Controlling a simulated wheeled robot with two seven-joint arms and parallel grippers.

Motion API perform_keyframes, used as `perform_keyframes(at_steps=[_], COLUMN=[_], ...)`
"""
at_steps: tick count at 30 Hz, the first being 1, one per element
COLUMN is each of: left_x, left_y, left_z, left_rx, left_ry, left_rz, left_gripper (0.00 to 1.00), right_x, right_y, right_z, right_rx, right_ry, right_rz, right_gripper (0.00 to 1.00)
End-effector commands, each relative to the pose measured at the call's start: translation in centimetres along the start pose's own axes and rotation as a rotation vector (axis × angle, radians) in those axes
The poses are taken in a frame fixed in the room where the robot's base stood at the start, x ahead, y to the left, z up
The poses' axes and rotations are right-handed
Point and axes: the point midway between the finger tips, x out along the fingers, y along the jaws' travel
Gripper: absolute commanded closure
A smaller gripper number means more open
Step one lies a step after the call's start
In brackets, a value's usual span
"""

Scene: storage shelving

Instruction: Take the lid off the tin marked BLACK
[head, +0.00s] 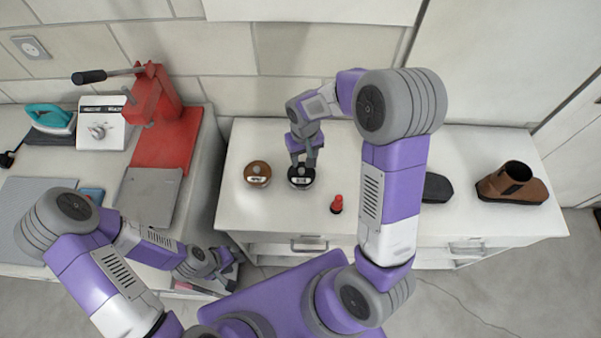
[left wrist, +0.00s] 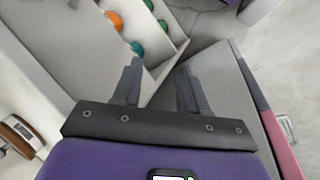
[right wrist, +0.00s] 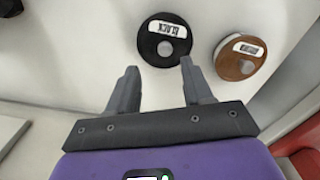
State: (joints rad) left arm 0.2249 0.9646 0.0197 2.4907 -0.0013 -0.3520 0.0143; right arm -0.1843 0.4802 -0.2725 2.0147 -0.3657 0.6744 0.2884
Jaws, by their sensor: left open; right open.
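The tin marked BLACK (head: 301,177) is a round black-lidded tin on the white cabinet top, next to a brown tin (head: 257,174). In the right wrist view the black tin (right wrist: 165,40) shows its white BLACK label and a grey knob on the lid. My right gripper (head: 304,163) is above the black tin, fingers pointing down. In the right wrist view its fingers (right wrist: 158,82) are apart with nothing between them, and the tin lies just beyond the tips. My left gripper (head: 228,262) is low at the left, away from the tins; its fingers (left wrist: 158,85) are open and empty.
A small red-capped bottle (head: 336,205) stands right of the black tin. A dark brush-like object (head: 437,187) and a brown shoe (head: 511,182) are farther right. A red press (head: 160,120) stands on the left counter. The cabinet top in front of the tins is clear.

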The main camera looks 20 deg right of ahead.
Motion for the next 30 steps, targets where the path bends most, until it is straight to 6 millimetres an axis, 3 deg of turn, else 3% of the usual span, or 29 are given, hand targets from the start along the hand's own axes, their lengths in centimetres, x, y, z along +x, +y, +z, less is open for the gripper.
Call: perform_keyframes(at_steps=[12,21,30], left_x=[1.0,0.9,1.0], left_y=[-0.4,-0.3,-0.4], left_z=[-0.1,-0.1,-0.1], left_rx=[0.0,0.0,0.0], left_ry=[0.0,0.0,0.0], left_rz=[0.0,0.0,0.0], left_gripper=[0.57,0.57,0.57], right_x=[5.5,5.9,5.9], right_y=[-0.8,-0.8,-0.8], right_z=[0.2,0.2,0.2], right_rx=[0.0,0.0,0.0], right_ry=[-0.002,0.0,0.0], right_rz=[0.0,0.0,0.0], right_gripper=[0.49,0.49,0.95])
